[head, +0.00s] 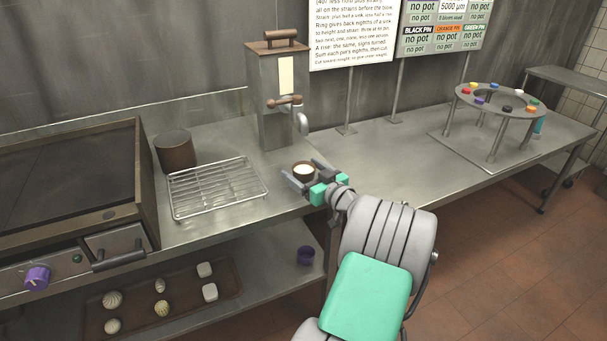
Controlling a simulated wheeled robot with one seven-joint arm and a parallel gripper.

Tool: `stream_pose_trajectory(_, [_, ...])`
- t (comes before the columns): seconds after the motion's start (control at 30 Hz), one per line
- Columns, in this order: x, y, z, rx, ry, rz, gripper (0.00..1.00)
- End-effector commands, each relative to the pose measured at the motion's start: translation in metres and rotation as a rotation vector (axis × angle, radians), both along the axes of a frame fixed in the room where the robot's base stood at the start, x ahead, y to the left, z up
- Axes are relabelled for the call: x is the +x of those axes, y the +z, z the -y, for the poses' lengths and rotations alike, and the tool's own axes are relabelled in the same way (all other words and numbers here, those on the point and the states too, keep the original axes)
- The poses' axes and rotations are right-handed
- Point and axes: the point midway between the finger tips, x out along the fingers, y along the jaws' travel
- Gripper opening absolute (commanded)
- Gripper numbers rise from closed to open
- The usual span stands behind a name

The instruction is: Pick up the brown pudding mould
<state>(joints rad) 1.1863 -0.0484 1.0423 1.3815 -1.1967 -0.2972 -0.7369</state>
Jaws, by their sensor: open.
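The brown pudding mould (303,175) is a small round cup with a pale cream inside. It looks upright on the steel counter, in front of the dispenser's spout. My gripper (304,171) reaches in from the lower right, with one finger to the left of the mould and the other to its right. The fingers are open, and the mould sits between their tips. I cannot tell whether either finger touches it. The near lower side of the mould is partly hidden by my gripper.
A metal dispenser (277,95) with a spout stands just behind. A wire rack (217,187) and a dark brown canister (176,151) are to the left. The counter (390,150) to the right is clear up to the round stand (500,97).

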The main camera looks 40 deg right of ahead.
Motion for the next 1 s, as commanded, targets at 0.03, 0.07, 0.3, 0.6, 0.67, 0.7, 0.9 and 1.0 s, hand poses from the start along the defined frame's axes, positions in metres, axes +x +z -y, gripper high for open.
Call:
stream_pose_trajectory(0.03, [0.0017,-0.0002,0.0000,0.000,0.000,0.000,0.86])
stream_pose_trajectory(0.07, [0.0018,-0.0002,0.0005,0.000,-0.001,0.000,0.86])
stream_pose_trajectory(0.3, [0.0003,-0.0002,0.0015,0.001,-0.004,-0.001,0.77])
stream_pose_trajectory(0.6, [0.0002,-0.0004,0.0014,0.001,-0.003,-0.001,0.52])
stream_pose_trajectory(0.67, [0.0002,-0.0004,0.0014,0.001,-0.003,-0.001,0.47])
stream_pose_trajectory(0.7, [0.0002,-0.0004,0.0014,0.001,-0.003,-0.001,0.44])
stream_pose_trajectory(0.9, [0.0002,-0.0005,0.0013,0.001,-0.003,-0.001,0.28])
stream_pose_trajectory(1.0, [0.0002,-0.0005,0.0013,0.001,-0.003,-0.001,0.20])
